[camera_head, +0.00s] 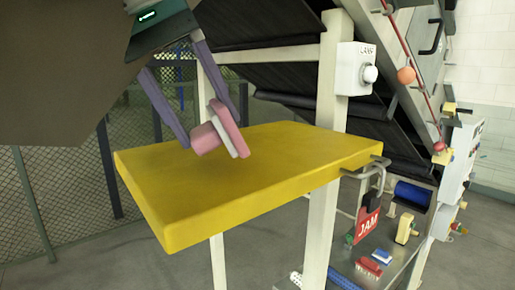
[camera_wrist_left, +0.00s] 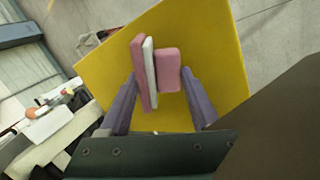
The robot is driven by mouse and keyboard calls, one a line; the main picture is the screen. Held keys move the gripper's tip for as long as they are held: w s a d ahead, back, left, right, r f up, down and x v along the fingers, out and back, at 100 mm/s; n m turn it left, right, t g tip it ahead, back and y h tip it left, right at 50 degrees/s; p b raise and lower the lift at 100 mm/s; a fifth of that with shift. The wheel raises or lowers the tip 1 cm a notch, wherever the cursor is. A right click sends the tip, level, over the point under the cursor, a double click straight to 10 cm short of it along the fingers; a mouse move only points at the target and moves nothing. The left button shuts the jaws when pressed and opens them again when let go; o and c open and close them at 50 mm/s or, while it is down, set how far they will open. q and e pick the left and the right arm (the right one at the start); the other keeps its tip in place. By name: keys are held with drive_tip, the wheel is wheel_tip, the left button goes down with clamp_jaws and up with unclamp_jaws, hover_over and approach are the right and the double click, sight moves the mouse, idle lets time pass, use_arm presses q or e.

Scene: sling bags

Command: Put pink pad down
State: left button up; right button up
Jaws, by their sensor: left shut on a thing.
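The pink pad (camera_head: 228,125) is a pink block, a thin white layer and a longer pink plate together. It also shows in the left wrist view (camera_wrist_left: 168,70). My left gripper (camera_head: 214,131) is shut on it, with one purple finger on each side; the fingers show in the left wrist view (camera_wrist_left: 160,73). The pad is tilted in the head view and appears above the yellow tabletop (camera_head: 290,160). I cannot tell whether its lower edge touches the surface. My right gripper is not in view.
The yellow top looks otherwise bare. A pale post (camera_head: 328,110) carries a white box with a knob (camera_head: 356,68) behind it. A red JAM sign (camera_head: 367,220) and several small parts lie on a lower shelf at right. A mesh fence (camera_head: 70,190) stands at left.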

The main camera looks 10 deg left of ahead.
use_arm(q)
drive_tip(key=shift+f+b, duration=0.55)
drive_tip(key=shift+f, duration=0.75)
drive_tip(key=o, duration=0.9)
drive_tip(key=shift+r, duration=0.1)
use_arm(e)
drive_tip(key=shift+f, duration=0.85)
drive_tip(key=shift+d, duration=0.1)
use_arm(q)
drive_tip(key=p+v, duration=0.6)
drive_tip(key=v, duration=0.6)
drive_tip(key=shift+r, duration=0.2)
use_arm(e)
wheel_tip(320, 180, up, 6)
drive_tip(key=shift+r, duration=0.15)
